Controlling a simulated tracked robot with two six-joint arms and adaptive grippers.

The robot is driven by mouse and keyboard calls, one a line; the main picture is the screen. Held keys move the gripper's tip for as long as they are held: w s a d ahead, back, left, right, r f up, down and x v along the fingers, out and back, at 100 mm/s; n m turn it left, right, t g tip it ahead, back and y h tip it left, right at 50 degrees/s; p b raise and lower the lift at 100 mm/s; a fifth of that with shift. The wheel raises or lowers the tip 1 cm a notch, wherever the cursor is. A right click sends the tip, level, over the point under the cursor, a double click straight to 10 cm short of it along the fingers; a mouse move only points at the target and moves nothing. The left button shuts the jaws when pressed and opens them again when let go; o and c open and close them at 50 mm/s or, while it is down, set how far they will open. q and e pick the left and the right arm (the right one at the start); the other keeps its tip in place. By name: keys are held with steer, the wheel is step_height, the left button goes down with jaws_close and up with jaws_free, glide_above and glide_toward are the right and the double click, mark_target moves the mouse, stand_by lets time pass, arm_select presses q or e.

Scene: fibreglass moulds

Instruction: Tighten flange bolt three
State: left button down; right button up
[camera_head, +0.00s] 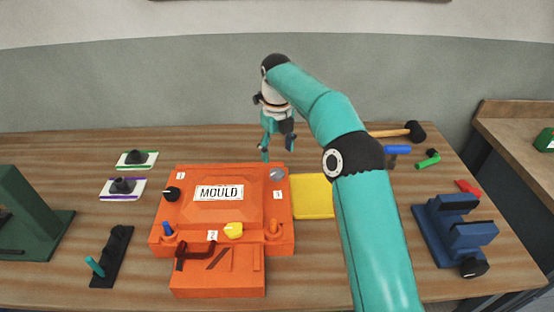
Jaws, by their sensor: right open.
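The orange mould (225,177) lies on the wooden table and bears a "MOULD" label. A grey round bolt head (277,174) sits at its back right corner, beside a small number tag (278,194) too small to read surely. My right gripper (278,150) is open and empty, pointing down just behind and above that corner, apart from the bolt. A black knob (172,194), a blue peg (168,229), a yellow piece (233,230) and an orange knob (272,227) are on the mould. My left gripper is not in view.
A yellow block (311,196) stands right of the mould, partly behind my right arm. A blue vise (455,232), a mallet (413,132) and a green tool (428,160) lie to the right.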

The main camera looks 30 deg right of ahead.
steer(key=shift+r, duration=0.5)
